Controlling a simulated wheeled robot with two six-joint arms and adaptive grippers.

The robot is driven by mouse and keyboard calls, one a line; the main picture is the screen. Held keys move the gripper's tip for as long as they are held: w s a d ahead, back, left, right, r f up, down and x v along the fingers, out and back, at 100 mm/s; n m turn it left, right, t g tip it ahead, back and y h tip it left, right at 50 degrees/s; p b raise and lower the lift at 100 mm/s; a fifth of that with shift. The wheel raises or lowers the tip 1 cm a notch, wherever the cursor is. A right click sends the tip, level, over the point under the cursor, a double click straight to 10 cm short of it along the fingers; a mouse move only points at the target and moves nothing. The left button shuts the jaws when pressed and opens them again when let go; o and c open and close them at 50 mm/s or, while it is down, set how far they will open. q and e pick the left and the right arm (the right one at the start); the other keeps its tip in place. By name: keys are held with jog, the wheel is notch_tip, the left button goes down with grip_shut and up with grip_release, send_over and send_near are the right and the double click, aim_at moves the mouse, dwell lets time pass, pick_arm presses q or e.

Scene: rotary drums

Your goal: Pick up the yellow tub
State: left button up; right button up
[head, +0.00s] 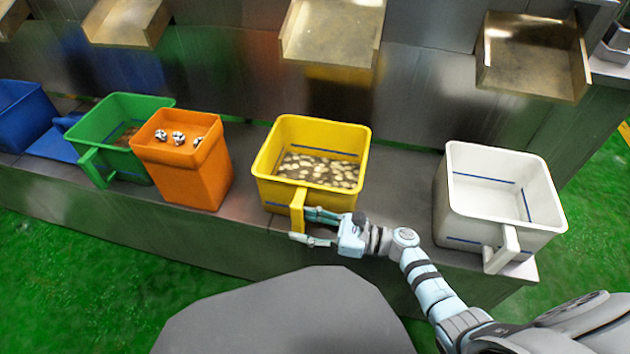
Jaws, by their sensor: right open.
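The jaws are open. I cannot tell whether a finger touches the handle. My left gripper is not in view.
An orange bin (182,187) with several black-and-white items, a green tub (100,122) and a blue tub (22,112) stand to the left. An empty white tub (462,228) stands right. Metal chutes (330,35) jut out above the metal ledge (405,190).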

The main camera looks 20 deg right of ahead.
jog(key=shift+a, duration=0.1)
grip_shut()
dwell(0.4)
